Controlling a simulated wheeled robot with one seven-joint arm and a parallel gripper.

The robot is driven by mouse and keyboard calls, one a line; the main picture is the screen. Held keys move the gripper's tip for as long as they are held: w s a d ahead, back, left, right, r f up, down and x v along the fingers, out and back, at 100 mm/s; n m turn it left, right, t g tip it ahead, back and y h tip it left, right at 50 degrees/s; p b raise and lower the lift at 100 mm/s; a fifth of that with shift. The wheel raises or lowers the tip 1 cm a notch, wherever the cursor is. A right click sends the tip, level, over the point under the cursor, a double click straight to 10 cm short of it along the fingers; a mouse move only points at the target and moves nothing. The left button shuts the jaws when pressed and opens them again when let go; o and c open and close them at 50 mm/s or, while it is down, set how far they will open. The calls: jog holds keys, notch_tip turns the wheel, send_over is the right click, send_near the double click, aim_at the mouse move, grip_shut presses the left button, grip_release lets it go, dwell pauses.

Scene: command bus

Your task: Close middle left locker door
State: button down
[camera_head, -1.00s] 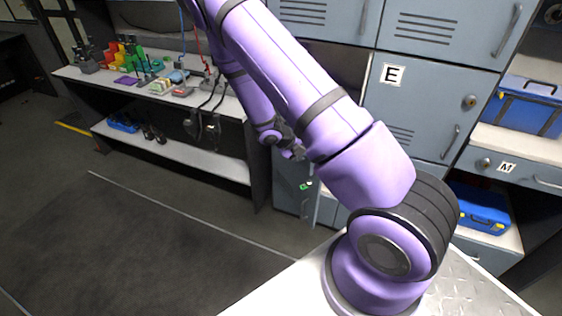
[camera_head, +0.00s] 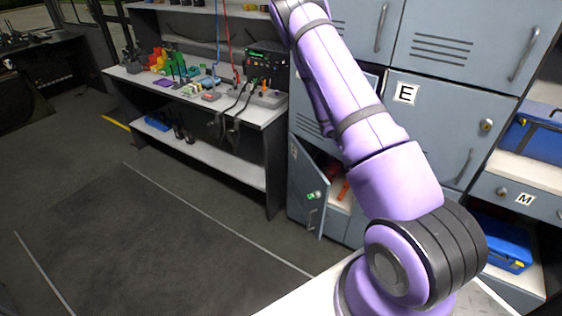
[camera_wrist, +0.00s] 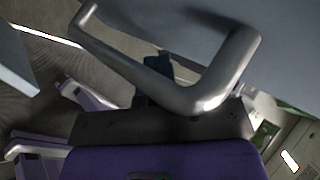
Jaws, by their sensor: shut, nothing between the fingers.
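The middle left locker door (camera_head: 306,124), grey-blue with vent slots, shows beside my arm in the head view. It looks partly open, with a dark gap at its right, but my arm hides most of it. In the wrist view a metal bar handle (camera_wrist: 190,98) on a grey-blue door surface (camera_wrist: 285,45) fills the upper part, very close. My gripper (camera_wrist: 160,70) is shut and empty, partly hidden behind the handle. I cannot tell whether it touches the handle or door. In the head view the fingers are hidden behind my arm.
The lower left locker door (camera_head: 309,190) stands ajar, with orange-red items inside. Closed locker E (camera_head: 440,125) is to the right. A workbench with a lower shelf (camera_head: 205,158) stands at the left. The floor (camera_head: 190,235) in front is clear.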

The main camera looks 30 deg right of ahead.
jog(key=w+d+n+t, duration=0.1)
jog(key=d, duration=0.5)
jog(key=shift+w+d, duration=0.15)
jog(key=shift+d, duration=0.05)
dwell(0.4)
